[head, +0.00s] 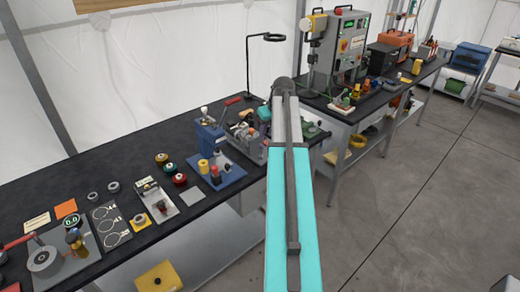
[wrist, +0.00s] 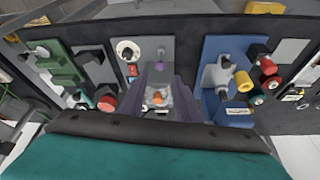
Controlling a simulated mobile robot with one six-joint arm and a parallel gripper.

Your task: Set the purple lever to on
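A small purple part (wrist: 160,53), apparently the purple lever, stands on a grey plate (wrist: 168,44) in the wrist view. It is too small to tell which way it is set. My gripper (wrist: 160,76) shows as two grey-purple fingers spread apart, below the purple part in the picture. An orange-topped piece (wrist: 158,97) on a pale base shows between the fingers; I cannot tell whether anything touches it.
A blue fixture (wrist: 233,55) with a yellow cylinder (wrist: 243,81) stands close on the right, and a green device (wrist: 65,65) on the left. In the head view the dark bench (head: 120,178) holds several fixtures, with a ring-topped stand (head: 248,65) behind.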

